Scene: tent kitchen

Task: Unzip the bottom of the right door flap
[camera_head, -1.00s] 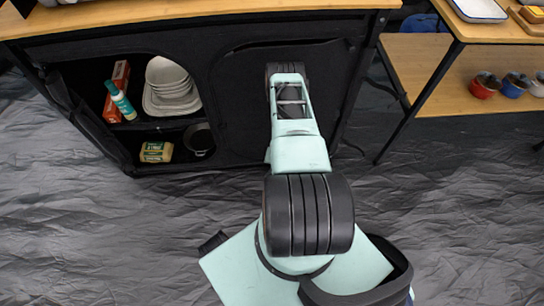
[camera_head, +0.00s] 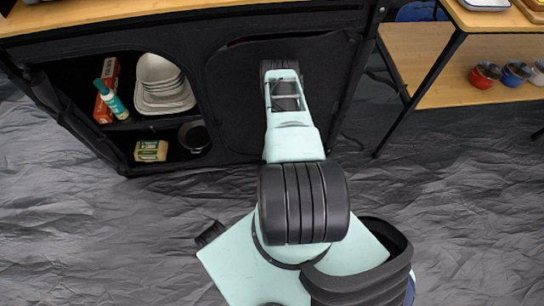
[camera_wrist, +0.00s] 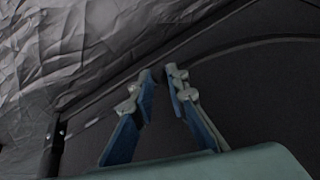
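The right door flap (camera_head: 232,112) is a black fabric panel on the front of the cabinet, with a curved seam along its top and left side. In the wrist view, my gripper (camera_wrist: 160,72) has two fingers with a narrow gap between the tips, in front of dark fabric (camera_wrist: 265,95). No zip pull can be made out, and nothing shows between the fingers. A curved seam runs across the fabric above right.
The open left compartment (camera_head: 60,92) holds stacked white dishes (camera_head: 160,85), a red box, a teal bottle, a yellow package (camera_head: 151,151) and a dark pan. A wooden shelf table (camera_head: 440,75) with bowls stands right. The crumpled grey floor (camera_head: 130,240) is clear.

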